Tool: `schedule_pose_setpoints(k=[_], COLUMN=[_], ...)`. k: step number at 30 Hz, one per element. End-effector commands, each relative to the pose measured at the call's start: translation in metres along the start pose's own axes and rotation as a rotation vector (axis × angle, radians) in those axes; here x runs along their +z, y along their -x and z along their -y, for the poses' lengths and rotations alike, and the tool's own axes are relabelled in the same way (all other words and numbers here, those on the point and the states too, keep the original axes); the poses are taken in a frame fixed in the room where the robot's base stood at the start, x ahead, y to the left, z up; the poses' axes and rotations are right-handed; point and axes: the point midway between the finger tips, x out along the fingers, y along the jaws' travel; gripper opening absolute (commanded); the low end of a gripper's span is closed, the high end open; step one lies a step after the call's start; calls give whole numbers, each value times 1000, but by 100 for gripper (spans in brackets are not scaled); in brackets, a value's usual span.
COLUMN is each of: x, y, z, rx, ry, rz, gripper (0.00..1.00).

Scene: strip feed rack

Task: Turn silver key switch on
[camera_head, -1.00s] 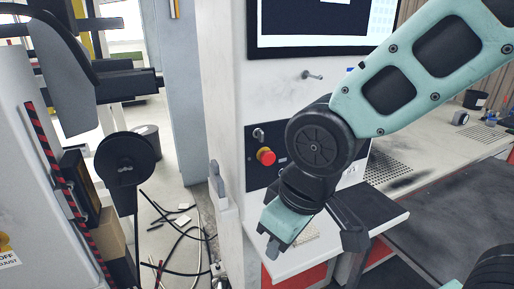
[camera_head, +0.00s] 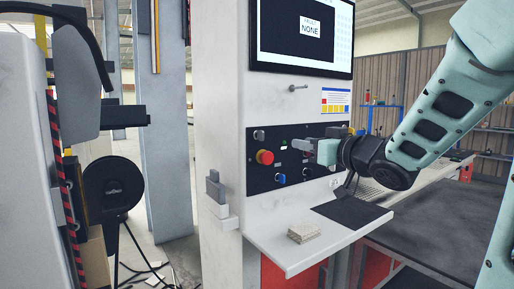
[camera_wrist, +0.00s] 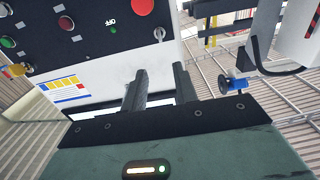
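The silver key switch (camera_head: 258,135) is on the upper left of the dark control panel (camera_head: 262,183), above a red mushroom button (camera_head: 265,157). In the wrist view the panel appears upside down, and the silver key switch (camera_wrist: 159,34) shows near its edge, beside an OFF label. My gripper (camera_head: 297,144) is in front of the panel, to the right of the switch and apart from it. In the wrist view its two dark fingers (camera_wrist: 158,78) are spread with nothing between them. The exact turn of the key is too small to tell.
A monitor (camera_head: 303,35) hangs above the panel, with a metal peg (camera_head: 298,88) below it. A shelf (camera_head: 280,246) juts out below, holding a small beige block (camera_head: 303,233). A grey bracket (camera_head: 214,188) stands at the cabinet's left edge.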

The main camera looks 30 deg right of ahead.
Motion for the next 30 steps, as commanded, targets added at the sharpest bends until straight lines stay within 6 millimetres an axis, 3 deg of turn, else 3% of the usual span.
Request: schedule_pose_setpoints(k=[11,16,30], x=[-7,-2,-10], y=[-29,-60,-78], z=[0,1,-1], rx=[-3,-4,-18], ry=[-8,-6,-14], rz=[4,1,-5], gripper=[29,29,29])
